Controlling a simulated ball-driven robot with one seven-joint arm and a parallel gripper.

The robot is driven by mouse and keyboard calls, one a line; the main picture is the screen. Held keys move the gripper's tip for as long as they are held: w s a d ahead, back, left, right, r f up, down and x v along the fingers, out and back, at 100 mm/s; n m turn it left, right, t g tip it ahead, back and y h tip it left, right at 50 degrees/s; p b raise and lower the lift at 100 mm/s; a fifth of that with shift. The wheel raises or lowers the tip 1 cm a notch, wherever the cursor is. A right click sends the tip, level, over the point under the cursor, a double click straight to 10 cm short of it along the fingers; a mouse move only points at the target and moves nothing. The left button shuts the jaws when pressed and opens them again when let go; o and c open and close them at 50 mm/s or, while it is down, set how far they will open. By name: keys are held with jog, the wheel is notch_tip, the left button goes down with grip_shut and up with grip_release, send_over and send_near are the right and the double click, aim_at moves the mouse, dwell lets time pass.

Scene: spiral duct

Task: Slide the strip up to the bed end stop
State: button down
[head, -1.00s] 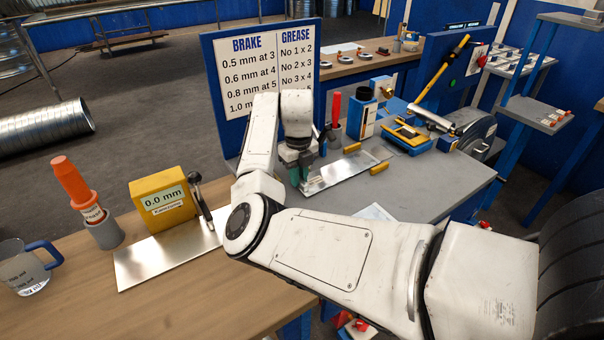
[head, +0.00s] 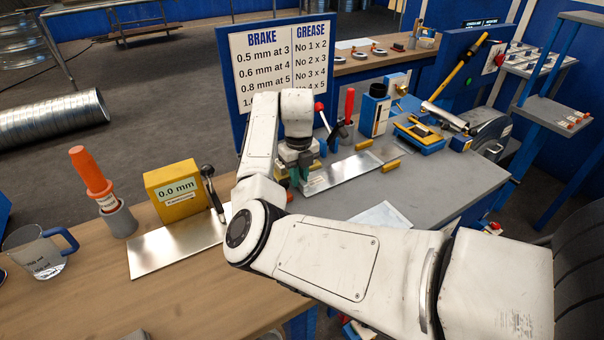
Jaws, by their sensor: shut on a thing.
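The strip (head: 345,172) is a flat, shiny metal piece lying on the grey bed (head: 440,183) of the blue-sided bench. My gripper (head: 295,182) points down at the strip's near-left end and is shut on it; the fingertips are small and partly hidden by my arm. Two yellow blocks, one at the far side (head: 364,145) and one at the right (head: 391,166), stand by the strip's far-right end. I cannot tell whether either touches it, or which part is the end stop.
A lever with a red knob (head: 320,107) and a red-handled tool (head: 349,105) stand behind the strip. A blue-and-yellow device (head: 418,134) sits farther right. The wooden table (head: 185,300) holds a yellow gauge (head: 174,191), a metal sheet (head: 160,250) and a jug (head: 35,253).

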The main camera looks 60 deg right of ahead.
jog(key=c, duration=1)
grip_release()
notch_tip(320, 180, up, 11)
jog(key=shift+b, duration=0.4)
